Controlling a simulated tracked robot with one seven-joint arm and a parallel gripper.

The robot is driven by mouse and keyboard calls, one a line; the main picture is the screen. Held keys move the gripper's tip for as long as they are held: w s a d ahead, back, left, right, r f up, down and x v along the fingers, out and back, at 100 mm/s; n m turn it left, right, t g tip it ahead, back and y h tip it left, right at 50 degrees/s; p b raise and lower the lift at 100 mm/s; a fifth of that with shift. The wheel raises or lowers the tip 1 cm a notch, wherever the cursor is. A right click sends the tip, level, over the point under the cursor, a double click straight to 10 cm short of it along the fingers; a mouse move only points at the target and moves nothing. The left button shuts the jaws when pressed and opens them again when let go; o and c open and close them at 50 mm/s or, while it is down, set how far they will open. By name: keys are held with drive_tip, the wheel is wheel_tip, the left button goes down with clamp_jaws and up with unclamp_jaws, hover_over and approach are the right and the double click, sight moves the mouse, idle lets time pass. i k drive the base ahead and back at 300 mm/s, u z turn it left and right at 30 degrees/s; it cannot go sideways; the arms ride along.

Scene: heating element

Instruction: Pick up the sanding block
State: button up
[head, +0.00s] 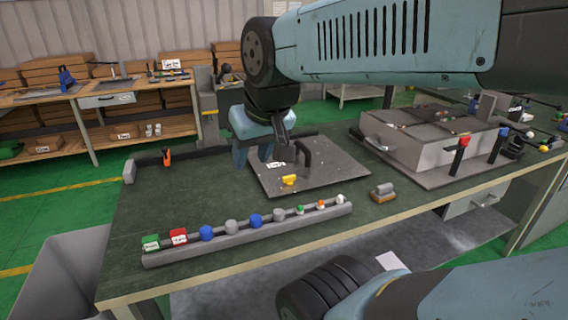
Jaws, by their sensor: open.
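A small block with a grey top and a tan base, which looks like the sanding block (382,192), lies on the dark green bench top (190,200) near its front edge, right of the long rail. My gripper (254,156) hangs above the bench, left of and farther back than the block, clearly apart from it. Its light blue fingers point down and are spread, with nothing seen between them. The fingertips are near the left edge of a grey plate.
A grey rail (250,235) with several coloured pieces runs along the front. The grey plate (325,180) bears a yellow piece (289,180) and a dark handle. A large grey box (430,150) stands at right. Bench top around the block is mostly clear.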

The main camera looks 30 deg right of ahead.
sight(383, 193)
drive_tip(key=u, duration=1.45)
drive_tip(key=i, duration=0.1)
drive_tip(key=z, duration=3)
drive_tip(key=k, duration=0.9)
drive_tip(key=z, duration=0.25)
drive_tip(key=i, duration=0.9)
drive_tip(key=u, duration=0.15)
